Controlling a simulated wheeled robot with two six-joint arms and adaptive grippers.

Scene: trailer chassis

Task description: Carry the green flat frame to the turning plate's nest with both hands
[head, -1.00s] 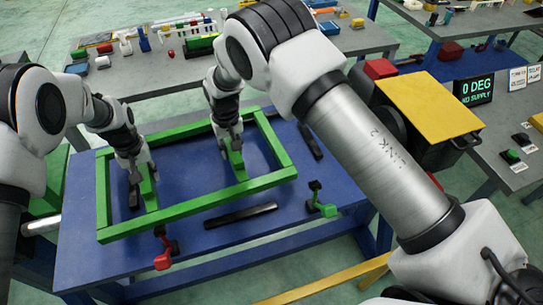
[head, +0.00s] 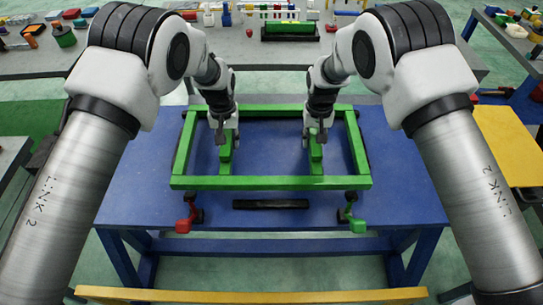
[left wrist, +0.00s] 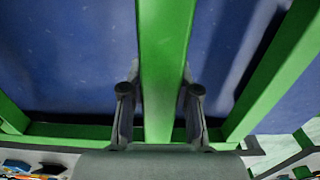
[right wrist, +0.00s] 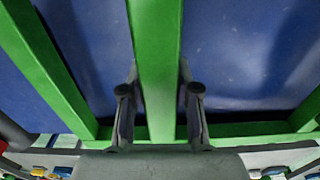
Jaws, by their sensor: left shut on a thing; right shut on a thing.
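The green flat frame (head: 270,183) is a rectangle with two inner crossbars, level above the blue table in the head view. I cannot tell how large the gap below it is. My left gripper (head: 226,143) is shut on the left crossbar. The left wrist view shows its fingers (left wrist: 160,105) on both sides of that green bar (left wrist: 165,60). My right gripper (head: 316,141) is shut on the right crossbar, also seen between its fingers (right wrist: 160,105) in the right wrist view. The turning plate's nest cannot be made out for certain.
A blue table (head: 405,200) lies below. A red clamp-like part (head: 185,222), a green one (head: 356,224) and a black bar (head: 270,204) are at its front. A yellow rail (head: 250,296) runs nearer me. A grey bench (head: 260,50) with several items stands behind.

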